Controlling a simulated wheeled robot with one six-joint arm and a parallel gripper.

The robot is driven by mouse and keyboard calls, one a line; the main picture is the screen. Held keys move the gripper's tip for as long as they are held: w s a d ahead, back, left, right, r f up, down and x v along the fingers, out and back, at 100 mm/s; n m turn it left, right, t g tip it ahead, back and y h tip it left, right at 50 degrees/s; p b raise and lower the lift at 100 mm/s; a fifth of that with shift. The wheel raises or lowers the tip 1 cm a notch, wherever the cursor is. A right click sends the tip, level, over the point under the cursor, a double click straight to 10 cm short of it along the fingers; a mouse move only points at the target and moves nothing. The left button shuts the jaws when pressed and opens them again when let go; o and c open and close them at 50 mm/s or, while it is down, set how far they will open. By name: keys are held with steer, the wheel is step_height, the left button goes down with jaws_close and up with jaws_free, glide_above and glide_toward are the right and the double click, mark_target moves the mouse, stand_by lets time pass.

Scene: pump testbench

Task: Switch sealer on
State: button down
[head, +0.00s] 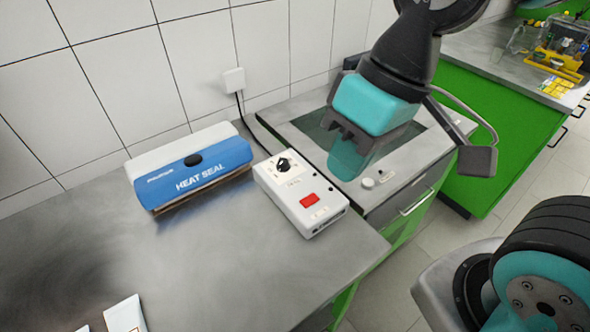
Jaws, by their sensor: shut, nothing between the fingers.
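The heat sealer (200,171) is a blue and white unit marked HEAT SEAL on the metal bench in the head view. To its right lies a white control box (297,190) with a black dial knob (284,165) and a red switch (310,200). The switch is in plain view, but I cannot tell its position. My gripper (347,164) is shut and empty. In the picture it is up and to the right of the control box, with its tip apart from the red switch.
A black cable runs from a white wall socket (234,80) down behind the control box. A recessed metal unit with a round knob (368,183) is at right. White packets (125,314) lie at lower left. The bench (220,270) in front is clear.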

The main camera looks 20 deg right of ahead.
steer(key=w+d+f+m+h+b, duration=0.15)
steer(key=w+f+m+b, duration=0.25)
steer(key=w+f+m, duration=0.45)
steer(key=m+h+b, duration=0.2)
steer(key=m, duration=1)
glide_above(306, 201)
step_height(306, 201, down, 4)
steer(key=shift+n, duration=0.25)
steer(key=shift+f, duration=0.1)
step_height(306, 201, down, 14)
steer(key=shift+r+p, duration=0.1)
steer(key=shift+p, duration=0.4)
